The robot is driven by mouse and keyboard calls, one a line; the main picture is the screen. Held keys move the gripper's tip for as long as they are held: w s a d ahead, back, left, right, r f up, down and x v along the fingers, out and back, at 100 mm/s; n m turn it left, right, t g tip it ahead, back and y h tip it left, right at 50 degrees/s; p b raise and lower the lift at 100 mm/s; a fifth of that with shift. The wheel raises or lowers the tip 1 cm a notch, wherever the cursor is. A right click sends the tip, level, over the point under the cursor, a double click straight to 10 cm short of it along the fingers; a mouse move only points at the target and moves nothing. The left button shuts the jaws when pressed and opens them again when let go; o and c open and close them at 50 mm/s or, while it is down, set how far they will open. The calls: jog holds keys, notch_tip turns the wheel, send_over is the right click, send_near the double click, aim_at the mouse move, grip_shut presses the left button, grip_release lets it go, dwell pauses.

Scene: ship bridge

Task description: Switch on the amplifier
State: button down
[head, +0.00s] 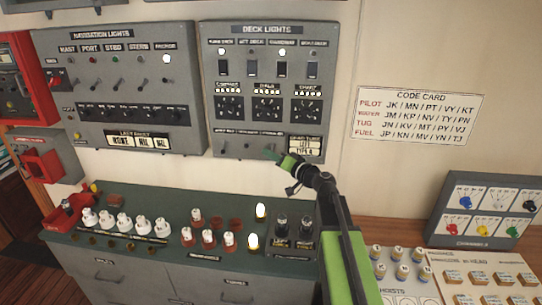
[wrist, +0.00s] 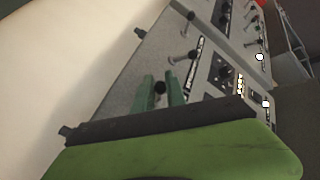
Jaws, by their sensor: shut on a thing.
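My gripper (head: 272,153) is at the lower edge of the grey "DECK LIGHTS" panel (head: 205,90). In the wrist view its two green fingers (wrist: 161,92) are shut on a small toggle switch (wrist: 160,88), whose dark tip shows between them. In the head view the gripper hides that toggle. Two more toggles stand to its left on the same row, one at the far left (head: 224,146) and one nearer (head: 247,146). The small label above the row is too small to read, so I cannot tell which switch is the amplifier.
A "NAVIGATION LIGHTS" panel (head: 120,52) is on the wall at left. Below, a green-topped cabinet (head: 150,225) carries white and red-and-white pieces and lit lamps. A code card (head: 420,115) is on the right wall, above a key board (head: 488,210). The wall between is bare.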

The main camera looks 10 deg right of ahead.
aim_at(272, 147)
jog(key=shift+d+r+m+g+h+p, duration=0.1)
jog(key=shift+r+m+g+h+p, duration=0.4)
jog(key=shift+p, duration=1.4)
jog(key=r+m+g+p, duration=0.1)
jog(key=p, duration=0.1)
jog(key=shift+r+m+p, duration=0.25)
jog(key=shift+m+p, duration=0.05)
jog(key=shift+p, duration=0.05)
jog(key=m+p, duration=0.1)
jog(key=p, duration=0.1)
jog(key=g+p, duration=0.1)
jog(key=p, duration=0.1)
jog(key=shift+w+r+m+g, duration=0.1)
jog(key=shift+r+m+g, duration=0.2)
jog(key=shift+r+m, duration=0.1)
jog(key=shift+r+m+g+p, duration=0.1)
jog(key=shift+m+g+p, duration=0.4)
jog(key=shift+p, duration=0.45)
jog(key=c, duration=1.7)
grip_release()
jog(key=shift+o, duration=0.3)
jog(key=shift+d, duration=0.1)
